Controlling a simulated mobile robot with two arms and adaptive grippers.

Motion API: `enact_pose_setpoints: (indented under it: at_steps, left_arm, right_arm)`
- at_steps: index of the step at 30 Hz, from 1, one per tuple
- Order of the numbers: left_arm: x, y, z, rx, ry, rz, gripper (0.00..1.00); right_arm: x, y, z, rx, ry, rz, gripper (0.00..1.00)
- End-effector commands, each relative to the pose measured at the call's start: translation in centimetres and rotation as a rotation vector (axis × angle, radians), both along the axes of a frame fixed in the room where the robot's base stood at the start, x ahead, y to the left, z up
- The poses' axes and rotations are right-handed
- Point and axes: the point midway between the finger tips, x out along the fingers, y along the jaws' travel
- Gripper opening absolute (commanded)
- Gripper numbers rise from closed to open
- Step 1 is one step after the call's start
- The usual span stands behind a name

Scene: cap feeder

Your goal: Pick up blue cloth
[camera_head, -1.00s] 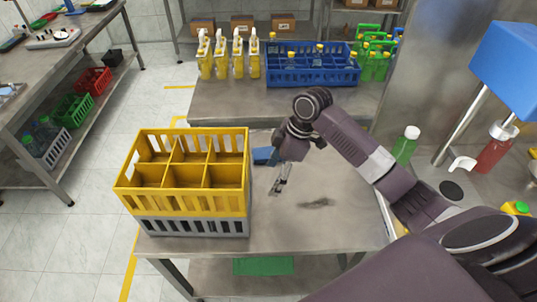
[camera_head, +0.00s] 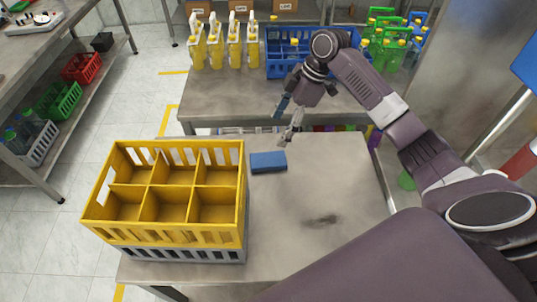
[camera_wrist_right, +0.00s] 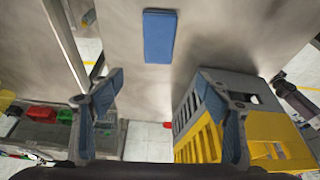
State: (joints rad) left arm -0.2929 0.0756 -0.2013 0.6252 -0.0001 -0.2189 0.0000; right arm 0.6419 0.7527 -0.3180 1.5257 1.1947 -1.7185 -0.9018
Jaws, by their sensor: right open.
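The blue cloth (camera_head: 268,162) is a flat, folded rectangle on the metal table (camera_head: 300,220), just right of the yellow crate. In the right wrist view the cloth (camera_wrist_right: 159,36) lies uncovered at the top centre, beyond the fingertips. My right gripper (camera_head: 285,120) is above the far edge of the table, up and slightly right of the cloth in the head view, not touching it. In the right wrist view my right gripper (camera_wrist_right: 165,90) has its two fingers wide apart with nothing between them. My left gripper is not in view.
A yellow divided crate (camera_head: 172,180), empty, sits on a grey crate (camera_head: 190,254) at the table's left. A back table holds yellow bottles (camera_head: 223,42) and a blue crate (camera_head: 285,65). The table right of the cloth is clear, with a dark stain.

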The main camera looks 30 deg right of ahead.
Motion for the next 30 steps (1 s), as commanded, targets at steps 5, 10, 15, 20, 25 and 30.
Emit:
enact_pose_setpoints:
  at_steps: [5,10,15,20,25,30]
  left_arm:
    - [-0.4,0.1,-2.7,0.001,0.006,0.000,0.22]
    - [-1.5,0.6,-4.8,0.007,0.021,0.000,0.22]
    - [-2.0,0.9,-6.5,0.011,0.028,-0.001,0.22]
    - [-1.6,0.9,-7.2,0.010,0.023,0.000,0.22]
    - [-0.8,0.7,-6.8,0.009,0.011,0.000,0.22]
    - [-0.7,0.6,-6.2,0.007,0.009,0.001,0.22]
  right_arm:
    - [0.0,0.0,-2.7,0.000,0.000,0.000,0.70]
    - [0.0,0.0,-4.7,0.000,0.000,0.000,0.70]
    - [0.0,0.0,-6.4,0.000,0.000,0.000,0.70]
    - [0.0,0.1,-7.4,0.000,0.001,0.000,0.70]
    - [0.2,0.8,-8.8,0.002,0.003,0.001,0.70]
    - [0.3,1.6,-10.5,0.002,0.003,0.001,0.70]
